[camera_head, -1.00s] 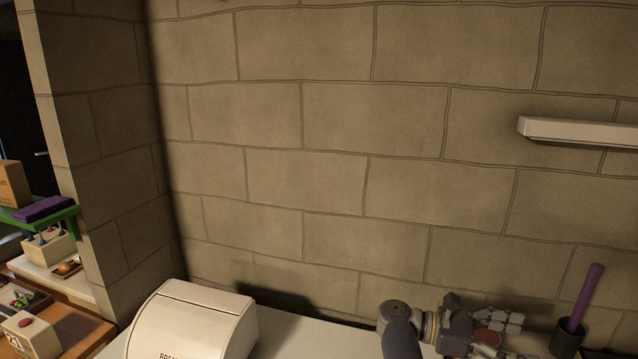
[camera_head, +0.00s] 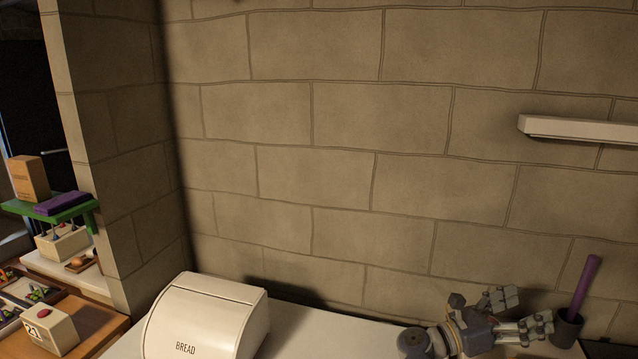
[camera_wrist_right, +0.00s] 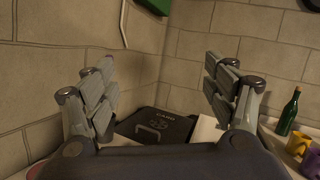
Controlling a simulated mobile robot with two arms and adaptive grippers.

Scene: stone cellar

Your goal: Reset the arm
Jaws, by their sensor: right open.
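My right gripper (camera_head: 530,312) is at the lower right of the head view, above the pale counter (camera_head: 310,328). Its two fingers are spread apart and nothing is between them. In the right wrist view the open fingers (camera_wrist_right: 162,90) stand left and right, in front of a wall corner. My left gripper shows in neither view.
A cream bread box (camera_head: 205,320) stands on the counter left of my arm. A dark cup (camera_head: 567,328) with a purple stick (camera_head: 583,288) is close to the right fingertips. A wall shelf (camera_head: 580,130) is above. The wrist view shows a dark case (camera_wrist_right: 158,128) and a green bottle (camera_wrist_right: 288,112).

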